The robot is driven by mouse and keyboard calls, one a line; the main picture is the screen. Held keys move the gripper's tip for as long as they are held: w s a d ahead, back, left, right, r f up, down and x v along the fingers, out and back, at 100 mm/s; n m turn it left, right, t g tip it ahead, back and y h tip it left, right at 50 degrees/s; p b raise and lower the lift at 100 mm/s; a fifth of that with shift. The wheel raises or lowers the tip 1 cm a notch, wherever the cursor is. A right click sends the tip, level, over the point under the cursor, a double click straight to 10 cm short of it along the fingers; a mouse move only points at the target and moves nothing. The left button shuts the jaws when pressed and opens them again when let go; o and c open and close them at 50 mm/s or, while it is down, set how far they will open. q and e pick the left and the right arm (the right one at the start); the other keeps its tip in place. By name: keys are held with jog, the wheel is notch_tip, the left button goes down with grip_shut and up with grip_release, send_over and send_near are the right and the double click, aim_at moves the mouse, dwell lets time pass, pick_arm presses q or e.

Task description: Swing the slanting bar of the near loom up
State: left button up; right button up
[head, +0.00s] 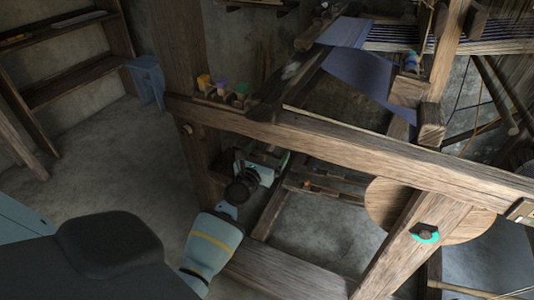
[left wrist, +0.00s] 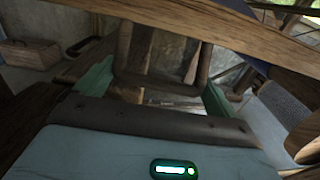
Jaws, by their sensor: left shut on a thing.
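My left gripper (head: 272,160) is under the near loom's long front beam (head: 330,140), with its arm coming up from below. In the left wrist view its two green fingers (left wrist: 155,90) stand on either side of a dark wooden piece, which I take to be the slanting bar (left wrist: 160,86). The gripper is shut on it. In the head view the beam and the gripper hide most of the held part, so its full length and tilt cannot be told. My right gripper is not in view.
A thick post (head: 178,60) rises left of the gripper. A round wooden disc (head: 390,210) and a brace (head: 400,250) stand to the right. Small pots (head: 205,82) sit above the beam. Blue cloth (head: 355,75) hangs behind. The floor (head: 120,150) at left is clear before a blue stool (head: 147,75).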

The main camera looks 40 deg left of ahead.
pick_arm(q)
jog(key=shift+w+d+r+n+p, duration=0.1)
jog(key=shift+d+r+n+p, duration=0.15)
jog(key=shift+r+p, duration=0.4)
jog(key=shift+d+r+n+p, duration=0.1)
jog(key=shift+r+n+p, duration=0.25)
jog(key=shift+r+p, duration=0.25)
jog(key=shift+r, duration=0.2)
jog(key=shift+d+r+n+p, duration=0.1)
jog(key=shift+n+p, duration=0.2)
jog(key=shift+p, duration=0.05)
jog(key=o, duration=1)
jog(key=shift+o, duration=0.2)
jog(key=p+v, duration=0.1)
jog(key=v, duration=0.6)
jog(key=shift+s, duration=0.4)
